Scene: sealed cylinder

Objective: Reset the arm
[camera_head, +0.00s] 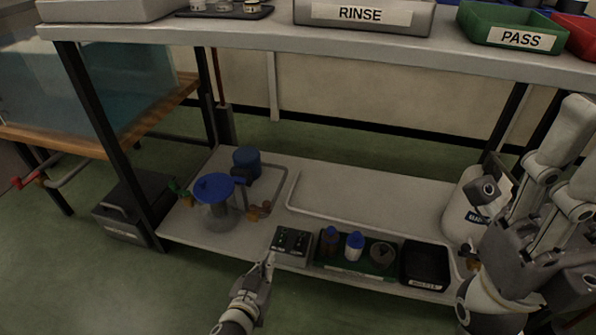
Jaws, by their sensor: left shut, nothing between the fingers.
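My left gripper (267,268) is at the lower middle, with its fingers shut and empty. It is in front of the shelf's front edge, close to a small grey box with dark sockets or knobs (291,243). I cannot tell whether it touches the box. My right arm (530,262) fills the lower right, in front of a white jug (463,212). I cannot make out its fingertips or how they stand.
The lower shelf (345,190) holds a blue-lidded clear vessel (217,218), a blue cylinder (247,163), a bottle tray (350,272) and a black bin (425,262). Above, the bench (300,38) carries RINSE (310,12) and green PASS (475,25) trays.

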